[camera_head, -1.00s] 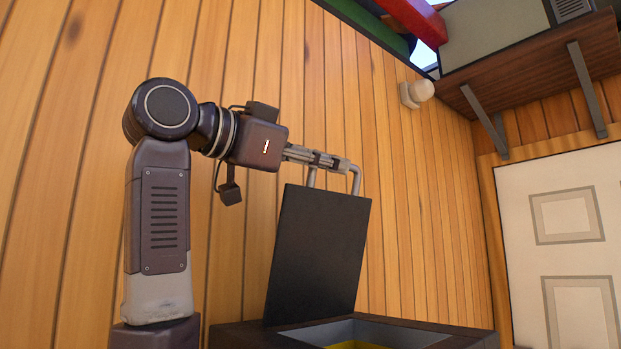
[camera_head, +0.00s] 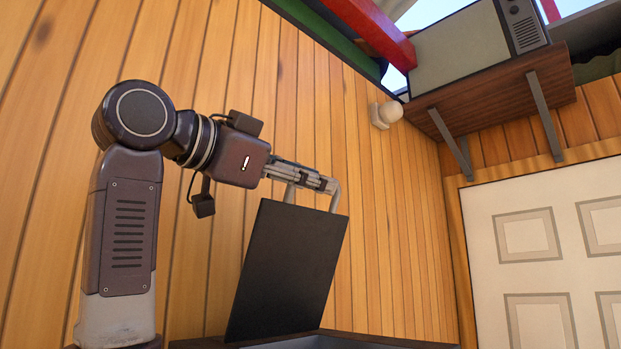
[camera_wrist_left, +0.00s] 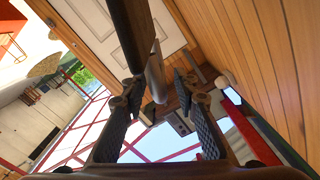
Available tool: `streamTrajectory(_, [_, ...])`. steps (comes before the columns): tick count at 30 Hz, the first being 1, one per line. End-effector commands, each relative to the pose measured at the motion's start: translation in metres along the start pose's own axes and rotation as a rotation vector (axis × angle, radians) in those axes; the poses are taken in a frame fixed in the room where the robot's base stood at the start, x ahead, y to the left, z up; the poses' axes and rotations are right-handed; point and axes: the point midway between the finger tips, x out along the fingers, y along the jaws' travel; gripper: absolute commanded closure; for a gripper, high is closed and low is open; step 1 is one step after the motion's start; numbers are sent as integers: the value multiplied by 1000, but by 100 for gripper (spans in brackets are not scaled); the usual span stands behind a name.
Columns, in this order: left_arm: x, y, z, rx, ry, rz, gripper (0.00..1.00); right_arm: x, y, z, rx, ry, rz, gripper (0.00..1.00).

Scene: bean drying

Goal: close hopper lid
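The black hopper lid (camera_head: 288,270) stands raised and a little tilted above the hopper (camera_head: 385,342), whose rim shows at the bottom of the head view. A grey bar handle (camera_head: 335,197) sits at the lid's top edge. My left gripper (camera_head: 318,181) is at this handle. In the left wrist view, its two fingers (camera_wrist_left: 157,86) are apart, with the grey handle (camera_wrist_left: 156,76) between them and gaps at both sides. The dark lid (camera_wrist_left: 132,28) shows above there. The hopper's inside is mostly out of the head view. My right gripper is not in view.
A wooden plank wall (camera_head: 380,260) runs behind the lid and my left arm. A white panelled door (camera_head: 570,260) is at the right. A wooden shelf (camera_head: 500,105) on brackets holds a grey boxy device (camera_head: 470,50). A white round fixture (camera_head: 390,112) is on the wall.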

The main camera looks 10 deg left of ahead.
Motion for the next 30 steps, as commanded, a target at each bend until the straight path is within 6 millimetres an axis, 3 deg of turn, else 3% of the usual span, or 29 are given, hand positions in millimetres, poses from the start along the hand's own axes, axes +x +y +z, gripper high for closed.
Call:
streamTrajectory(10, [-10, -1, 0, -1, 0, -3, 73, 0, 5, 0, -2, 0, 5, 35])
streamTrajectory(24, [-100, -1, 0, 0, 1, -3, 73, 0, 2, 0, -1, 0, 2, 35])
streamTrajectory(30, [-117, 0, 0, 0, -1, 0, 73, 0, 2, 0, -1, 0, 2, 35])
